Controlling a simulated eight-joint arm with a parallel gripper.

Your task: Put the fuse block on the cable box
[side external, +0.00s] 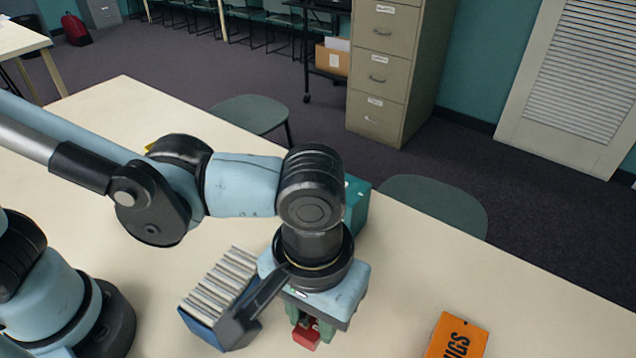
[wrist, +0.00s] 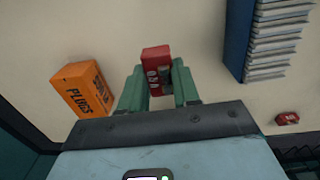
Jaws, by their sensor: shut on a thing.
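A red block (side external: 306,337) with pale markings, which I take to be the fuse block, is between the fingers of my gripper (side external: 312,325). In the wrist view my gripper (wrist: 160,88) is shut on this red block (wrist: 155,57), whose end sticks out past the fingertips. I cannot tell whether it touches the table. A teal box (side external: 355,203) stands behind my wrist, mostly hidden by it. An orange box (side external: 455,338) lies to the right, and in the wrist view this orange box (wrist: 84,90) reads PLUGS. No readable label tells me which box is the cable box.
A blue rack with pale slats (side external: 222,290) sits just left of my gripper; it also shows in the wrist view (wrist: 237,40). A second small red block (wrist: 288,118) lies on the table (side external: 530,300). Chairs (side external: 440,203) stand along the table's far edge.

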